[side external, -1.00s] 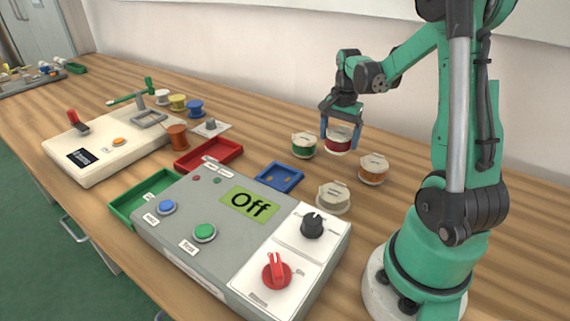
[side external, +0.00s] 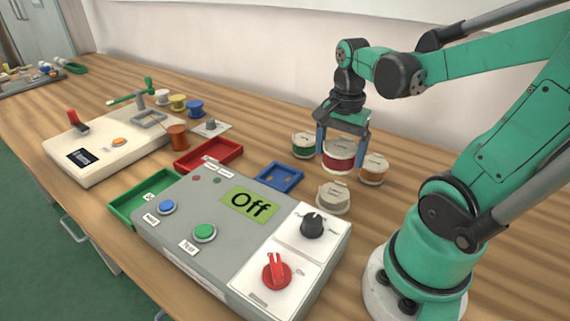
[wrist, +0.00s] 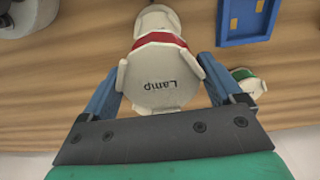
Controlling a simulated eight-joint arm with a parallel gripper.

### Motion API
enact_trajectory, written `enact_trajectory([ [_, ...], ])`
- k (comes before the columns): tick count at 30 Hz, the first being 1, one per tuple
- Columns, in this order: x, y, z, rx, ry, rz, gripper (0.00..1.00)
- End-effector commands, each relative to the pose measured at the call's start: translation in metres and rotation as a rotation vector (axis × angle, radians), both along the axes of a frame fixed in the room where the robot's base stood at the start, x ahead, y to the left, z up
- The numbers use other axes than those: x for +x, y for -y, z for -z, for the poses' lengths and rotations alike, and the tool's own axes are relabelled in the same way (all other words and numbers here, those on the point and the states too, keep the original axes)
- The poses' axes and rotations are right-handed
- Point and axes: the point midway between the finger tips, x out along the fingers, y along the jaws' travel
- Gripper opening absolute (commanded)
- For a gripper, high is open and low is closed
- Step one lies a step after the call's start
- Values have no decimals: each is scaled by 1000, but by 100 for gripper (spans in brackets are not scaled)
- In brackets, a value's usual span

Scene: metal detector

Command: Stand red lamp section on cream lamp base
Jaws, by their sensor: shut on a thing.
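The red lamp section (side external: 339,157), a short red drum with cream caps, is held upright between the blue fingers of my gripper (side external: 341,148). In the wrist view its cream cap reads "Lamp" (wrist: 163,84), and the gripper (wrist: 162,62) has a finger on either side of it. The cream lamp base (side external: 333,198) stands on the table, nearer the camera than the red section and apart from it in the side view. In the wrist view the base (wrist: 157,19) shows just beyond the red section, partly hidden by it. Whether the red section's underside touches the table is unclear.
A green section (side external: 304,146) stands left of the held one and an orange section (side external: 373,170) close to its right. A blue tray (side external: 279,177) lies left of the base. The grey detector box (side external: 225,230) with its knobs stands in front.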

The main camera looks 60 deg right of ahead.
Motion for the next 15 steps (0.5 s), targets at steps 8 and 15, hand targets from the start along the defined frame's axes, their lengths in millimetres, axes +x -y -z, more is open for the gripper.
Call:
enact_trajectory([
  [8, -2, -4, 13, 0, 0, 0, 44],
  [15, -2, -4, 35, 0, 0, 0, 44],
])
